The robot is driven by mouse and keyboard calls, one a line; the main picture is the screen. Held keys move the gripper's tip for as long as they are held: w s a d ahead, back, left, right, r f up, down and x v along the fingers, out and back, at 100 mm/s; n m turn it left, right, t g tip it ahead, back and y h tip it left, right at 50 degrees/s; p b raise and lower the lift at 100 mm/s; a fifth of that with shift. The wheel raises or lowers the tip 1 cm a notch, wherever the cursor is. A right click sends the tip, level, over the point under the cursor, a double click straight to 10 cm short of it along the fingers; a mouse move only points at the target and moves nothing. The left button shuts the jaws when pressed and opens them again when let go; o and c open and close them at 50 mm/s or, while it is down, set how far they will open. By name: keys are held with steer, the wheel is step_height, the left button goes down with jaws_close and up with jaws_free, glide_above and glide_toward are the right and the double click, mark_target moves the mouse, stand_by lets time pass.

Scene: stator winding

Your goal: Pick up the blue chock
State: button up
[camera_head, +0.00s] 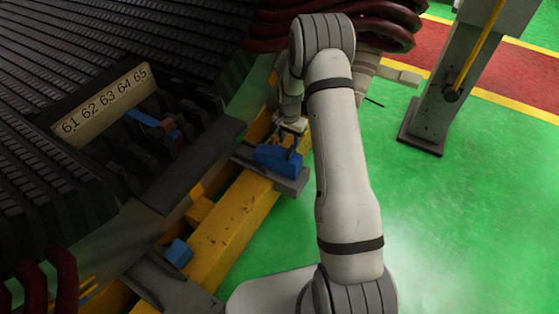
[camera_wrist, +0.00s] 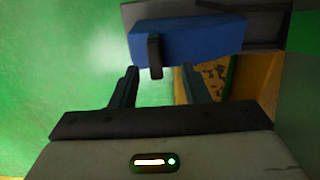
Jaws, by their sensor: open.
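The blue chock (camera_head: 277,159) lies on a grey plate (camera_head: 292,181) beside the yellow beam in the head view. In the wrist view the blue chock (camera_wrist: 200,40) lies across the top, just beyond the fingertips. A small dark upright tab (camera_wrist: 154,56) shows against its near face. My gripper (camera_head: 289,134) is at the chock's upper edge in the head view. In the wrist view my gripper (camera_wrist: 160,70) is open, its two dark fingers apart with nothing between them. Whether a fingertip touches the chock, I cannot tell.
A second blue block (camera_head: 178,253) sits lower on the yellow beam (camera_head: 232,215). The dark stator (camera_head: 60,50) with a numbered label (camera_head: 103,103) fills the left. Dark red coils (camera_head: 385,25) hang at the top. A grey post (camera_head: 444,95) stands right on open green floor.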

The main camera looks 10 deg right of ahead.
mark_target(291, 149)
steer(key=f+b, duration=0.1)
steer(key=f, duration=0.1)
steer(key=f+b, duration=0.1)
steer(key=f, duration=0.1)
steer(key=d+f+b, duration=0.1)
steer(key=f, duration=0.1)
steer(key=shift+f, duration=0.35)
steer(key=shift+r, duration=0.1)
jaws_close()
